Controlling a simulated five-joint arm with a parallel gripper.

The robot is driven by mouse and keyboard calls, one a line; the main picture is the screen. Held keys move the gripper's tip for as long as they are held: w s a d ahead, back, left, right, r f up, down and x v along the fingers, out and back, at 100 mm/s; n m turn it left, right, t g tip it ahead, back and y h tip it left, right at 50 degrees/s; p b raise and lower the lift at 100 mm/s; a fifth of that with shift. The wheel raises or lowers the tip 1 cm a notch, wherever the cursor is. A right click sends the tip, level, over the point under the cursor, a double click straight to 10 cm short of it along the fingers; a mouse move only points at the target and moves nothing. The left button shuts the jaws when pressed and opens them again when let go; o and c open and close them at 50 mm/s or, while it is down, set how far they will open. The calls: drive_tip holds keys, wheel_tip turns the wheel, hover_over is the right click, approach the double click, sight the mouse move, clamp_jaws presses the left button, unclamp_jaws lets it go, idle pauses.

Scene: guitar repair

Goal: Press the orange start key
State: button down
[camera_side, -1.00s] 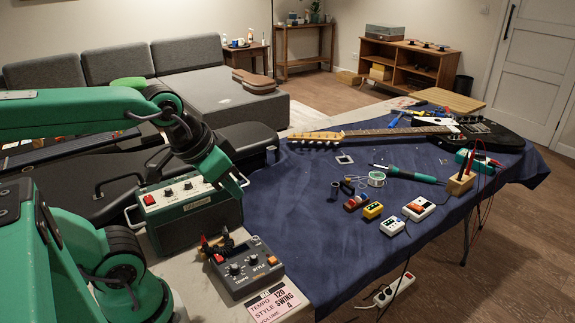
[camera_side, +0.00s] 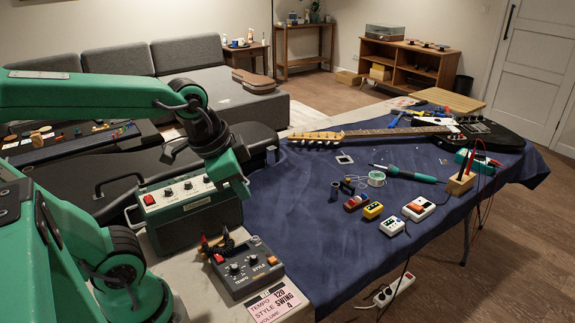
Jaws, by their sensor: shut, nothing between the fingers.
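The orange start key (camera_side: 272,260) is a small square key at the right side of the grey rhythm box (camera_side: 250,283), which also has dark knobs, a red part and a small display. The box lies at the table's near end. My gripper (camera_side: 246,192) hangs above and behind the box, pointing down, beside the green amplifier's right edge. It is shut and empty, well apart from the key. Nothing covers the key in this view.
The green amplifier (camera_side: 190,225) stands close behind the box. A pink settings card (camera_side: 274,303) lies in front. Several small pedals (camera_side: 391,226), a soldering iron (camera_side: 412,174) and a guitar (camera_side: 395,131) lie on the blue cloth (camera_side: 300,225). Cloth right of the box is clear.

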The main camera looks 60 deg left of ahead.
drive_tip(key=w+f+m+g, duration=0.1)
drive_tip(key=w+m, duration=0.1)
drive_tip(key=m, duration=0.2)
drive_tip(key=m+g, duration=0.3)
drive_tip(key=m, duration=0.7)
hover_over(273, 259)
drive_tip(key=shift+f, duration=1.95)
drive_tip(key=shift+f, duration=0.15)
wheel_tip(273, 259, down, 14)
drive_tip(key=shift+r, duration=0.1)
